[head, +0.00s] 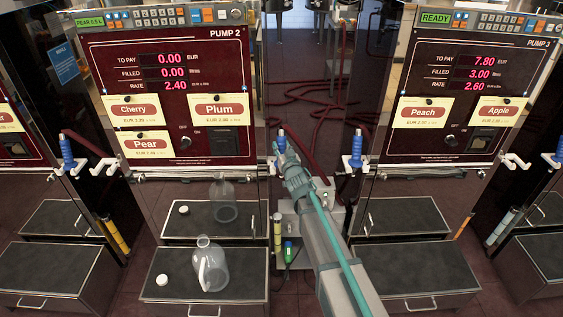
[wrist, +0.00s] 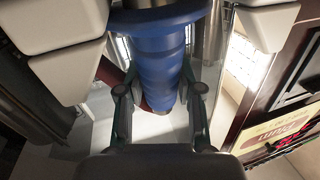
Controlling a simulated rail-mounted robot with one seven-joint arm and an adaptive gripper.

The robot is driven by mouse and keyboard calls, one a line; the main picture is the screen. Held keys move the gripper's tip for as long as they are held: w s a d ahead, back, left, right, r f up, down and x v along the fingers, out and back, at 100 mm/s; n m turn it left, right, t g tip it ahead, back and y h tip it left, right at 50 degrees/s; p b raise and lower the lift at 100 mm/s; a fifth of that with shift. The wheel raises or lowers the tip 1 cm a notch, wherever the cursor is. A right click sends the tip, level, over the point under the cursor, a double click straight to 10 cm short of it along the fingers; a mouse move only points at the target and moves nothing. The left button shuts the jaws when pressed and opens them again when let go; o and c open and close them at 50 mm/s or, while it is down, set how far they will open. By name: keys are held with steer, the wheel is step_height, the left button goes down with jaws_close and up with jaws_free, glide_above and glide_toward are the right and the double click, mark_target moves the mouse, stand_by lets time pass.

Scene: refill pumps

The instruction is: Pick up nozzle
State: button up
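In the head view, a blue nozzle (head: 281,141) stands upright on the right side of Pump 2, just beyond my gripper (head: 282,157). In the wrist view, a blue nozzle (wrist: 157,60) hangs between the two fingers of my gripper (wrist: 160,90). The fingers are spread, with one on each side of it and slim gaps visible. Its upper end runs out of the picture. Other blue nozzles sit at the left side of Pump 2 (head: 66,150) and the left side of Pump 3 (head: 356,152).
A clear bottle (head: 211,265) and a white cap (head: 162,280) stand on the black-topped drawer below Pump 2. White holders (head: 341,165) jut out at the pump edges. A dark red hose (head: 310,150) hangs behind my arm.

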jaws_close()
steer(key=shift+r, duration=0.1)
